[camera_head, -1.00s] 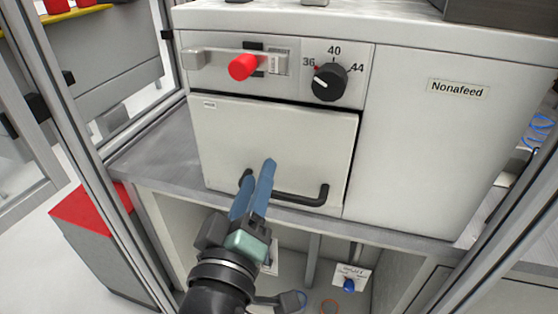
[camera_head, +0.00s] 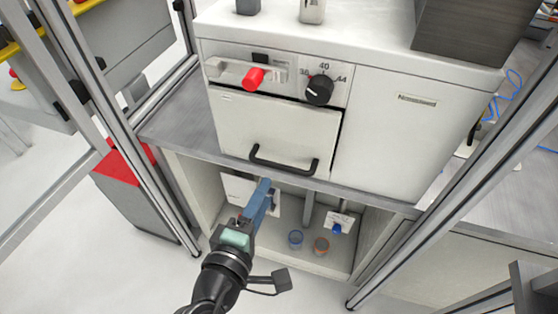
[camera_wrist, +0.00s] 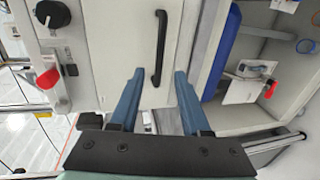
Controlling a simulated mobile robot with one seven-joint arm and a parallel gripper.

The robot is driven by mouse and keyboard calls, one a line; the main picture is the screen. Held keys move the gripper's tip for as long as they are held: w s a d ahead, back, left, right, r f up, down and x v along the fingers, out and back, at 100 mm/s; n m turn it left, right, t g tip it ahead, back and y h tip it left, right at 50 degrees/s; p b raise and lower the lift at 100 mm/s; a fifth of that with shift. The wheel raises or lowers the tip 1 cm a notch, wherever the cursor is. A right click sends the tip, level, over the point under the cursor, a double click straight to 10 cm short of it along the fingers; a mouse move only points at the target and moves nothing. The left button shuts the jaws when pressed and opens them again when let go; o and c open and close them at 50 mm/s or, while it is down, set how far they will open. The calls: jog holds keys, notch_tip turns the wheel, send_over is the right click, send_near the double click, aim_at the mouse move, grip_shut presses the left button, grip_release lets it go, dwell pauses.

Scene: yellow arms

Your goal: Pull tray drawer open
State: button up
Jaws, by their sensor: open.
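The tray drawer (camera_head: 275,125) is the pale front panel on the white machine, and it looks shut or nearly so. Its black bar handle (camera_head: 283,165) runs along the panel's lower part. My gripper (camera_head: 264,187) is open and empty, with blue fingers in front of and below the handle in the head view. In the wrist view, the handle (camera_wrist: 161,45) stands upright in the picture beyond my open gripper (camera_wrist: 160,76). Its lower end shows between the two fingertips, and the fingers look apart from it.
Above the drawer are a red-tipped lever (camera_head: 253,78) and a black dial (camera_head: 319,90). The machine stands on a grey counter (camera_head: 180,125) with an open cubby below holding small cups (camera_head: 296,239). Metal frame posts (camera_head: 130,140) stand at both sides.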

aim_at(279, 164)
jog(key=x, duration=1)
grip_shut()
jog(key=shift+s, duration=0.1)
dwell(1.1)
